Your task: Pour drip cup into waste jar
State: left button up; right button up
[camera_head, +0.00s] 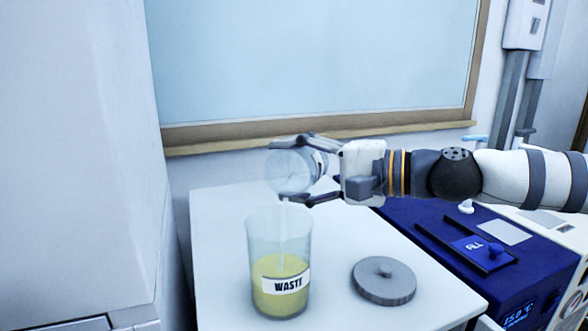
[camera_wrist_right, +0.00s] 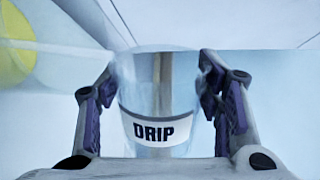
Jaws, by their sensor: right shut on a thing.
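The clear drip cup (camera_head: 289,172) is held in my right gripper (camera_head: 312,171), above the waste jar's open mouth. In the head view the cup is tilted well over, with a thin pale stream or streak below it at the jar's rim. The wrist view shows the cup (camera_wrist_right: 155,95) with its "DRIP" label between both fingers of my right gripper (camera_wrist_right: 158,90). The clear waste jar (camera_head: 279,235) stands upright on the white table, labelled "WASTE", with yellow-green liquid in its lower part. My left gripper is not in view.
A grey round lid (camera_head: 384,281) with a knob lies right of the jar on the white table (camera_head: 335,240). A dark blue device (camera_head: 520,275) stands at the right. A tall white cabinet (camera_head: 75,150) is on the left. A window ledge (camera_head: 330,135) runs behind.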

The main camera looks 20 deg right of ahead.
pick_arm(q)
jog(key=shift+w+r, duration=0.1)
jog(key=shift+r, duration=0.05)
pick_arm(e)
jog(key=shift+s+a+n, duration=0.15)
jog(key=shift+n, duration=0.35)
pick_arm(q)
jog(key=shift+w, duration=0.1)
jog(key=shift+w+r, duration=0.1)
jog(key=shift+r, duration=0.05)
pick_arm(e)
jog(key=shift+s+a+n, duration=0.1)
jog(key=shift+n, duration=0.4)
jog(key=shift+r, duration=0.1)
jog(key=shift+s+a+n+t+h+p, duration=0.2)
jog(key=shift+n+t+h+p, duration=0.15)
jog(key=shift+n, duration=0.15)
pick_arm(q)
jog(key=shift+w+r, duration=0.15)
